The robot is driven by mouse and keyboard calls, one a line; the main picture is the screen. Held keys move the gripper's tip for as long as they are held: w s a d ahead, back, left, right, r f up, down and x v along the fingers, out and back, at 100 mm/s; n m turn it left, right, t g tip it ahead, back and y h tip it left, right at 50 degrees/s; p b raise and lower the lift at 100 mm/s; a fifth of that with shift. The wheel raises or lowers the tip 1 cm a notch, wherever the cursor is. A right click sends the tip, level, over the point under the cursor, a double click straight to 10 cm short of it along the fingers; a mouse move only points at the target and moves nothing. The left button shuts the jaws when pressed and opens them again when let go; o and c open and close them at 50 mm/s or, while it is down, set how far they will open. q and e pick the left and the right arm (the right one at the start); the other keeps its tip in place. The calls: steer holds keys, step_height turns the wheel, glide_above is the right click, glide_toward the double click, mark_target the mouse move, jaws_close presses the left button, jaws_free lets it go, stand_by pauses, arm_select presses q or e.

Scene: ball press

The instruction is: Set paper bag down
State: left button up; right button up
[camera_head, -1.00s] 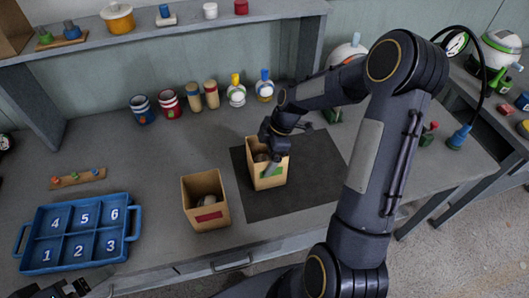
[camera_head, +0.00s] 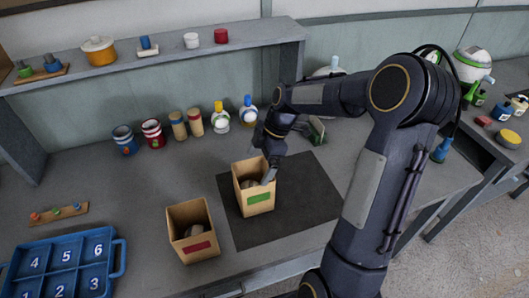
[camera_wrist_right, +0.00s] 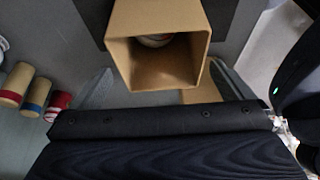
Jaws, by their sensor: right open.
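A tan open-topped paper bag with a green label (camera_head: 260,199) stands upright on the dark mat (camera_head: 310,190). Something round and pale lies inside it. My right gripper (camera_head: 268,165) is at the bag's back right rim. In the right wrist view its open fingers (camera_wrist_right: 165,88) are apart on either side of the bag (camera_wrist_right: 125,60), with gaps visible beside it. A second paper bag with a red label (camera_head: 197,249) stands to the left on the bare table, also with something round inside. My left gripper is out of view.
A blue numbered tray (camera_head: 118,262) is at the lower left, with a wooden peg strip (camera_head: 58,214) behind it. Several jars and bottles (camera_head: 178,125) line the back. A shelf (camera_head: 180,47) holds an orange pot (camera_head: 98,51). The mat's right side is clear.

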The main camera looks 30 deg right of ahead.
steer(key=s+a+r+m+t, duration=0.2)
steer(key=s+a+r+m, duration=0.2)
steer(key=s+r+m, duration=0.45)
steer(key=s+a+m+t, duration=0.1)
steer(key=s+a+m, duration=0.1)
steer(key=s+m, duration=0.2)
steer(key=s+a+m+t, duration=0.1)
steer(key=s+m, duration=0.3)
steer(key=s, duration=0.5)
steer(key=shift+a+f+t, duration=0.15)
steer(key=shift+a+t, duration=0.15)
steer(key=shift+a, duration=0.6)
